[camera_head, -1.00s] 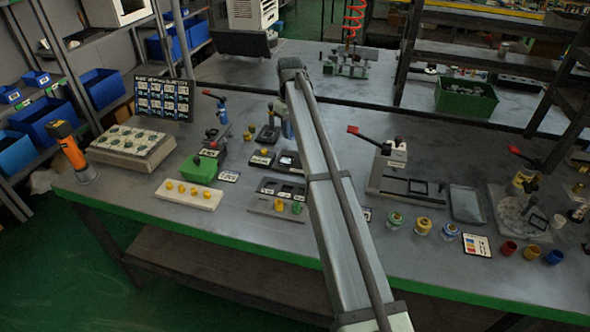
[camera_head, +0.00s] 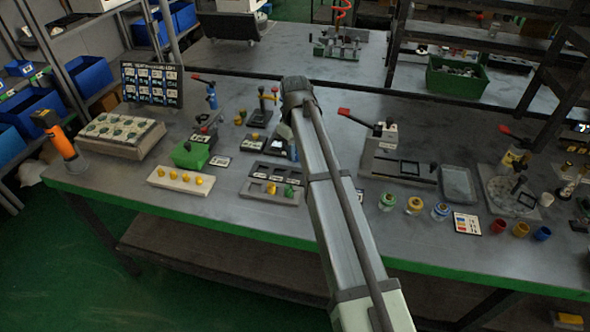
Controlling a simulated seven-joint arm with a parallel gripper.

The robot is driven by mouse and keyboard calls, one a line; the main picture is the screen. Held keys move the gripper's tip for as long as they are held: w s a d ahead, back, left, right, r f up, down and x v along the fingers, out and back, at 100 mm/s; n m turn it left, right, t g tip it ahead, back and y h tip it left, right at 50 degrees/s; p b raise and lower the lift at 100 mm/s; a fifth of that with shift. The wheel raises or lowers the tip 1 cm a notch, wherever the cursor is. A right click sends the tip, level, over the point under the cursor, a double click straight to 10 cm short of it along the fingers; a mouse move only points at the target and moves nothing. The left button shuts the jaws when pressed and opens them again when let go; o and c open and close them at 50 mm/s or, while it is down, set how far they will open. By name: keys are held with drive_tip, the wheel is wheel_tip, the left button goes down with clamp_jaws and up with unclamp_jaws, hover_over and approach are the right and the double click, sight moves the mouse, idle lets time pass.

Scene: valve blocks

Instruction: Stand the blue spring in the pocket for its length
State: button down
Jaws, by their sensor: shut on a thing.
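My arm reaches from the bottom of the view over the bench, and its far end hides my gripper. I cannot see the fingers or anything between them. No blue spring can be made out in this view. A grey block (camera_head: 254,187) near the bench's front edge, left of my arm, carries a small yellow piece (camera_head: 271,188) and a small green piece (camera_head: 289,190). Dark trays with pale labels (camera_head: 268,169) lie just behind it, partly covered by my arm. I cannot tell the pockets' depths.
A cream strip (camera_head: 163,179) with several yellow pieces and a green box (camera_head: 191,154) lie to the left. A red-handled fixture (camera_head: 385,150) stands right of my arm. Several small round parts and cups stand along the front right. Bare bench shows between the strip and the grey block.

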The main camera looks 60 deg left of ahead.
drive_tip(key=shift+f, duration=3.55)
drive_tip(key=shift+f, duration=0.15)
drive_tip(key=c, duration=0.9)
unclamp_jaws()
wheel_tip(320, 180, up, 12)
drive_tip(key=shift+r, duration=0.15)
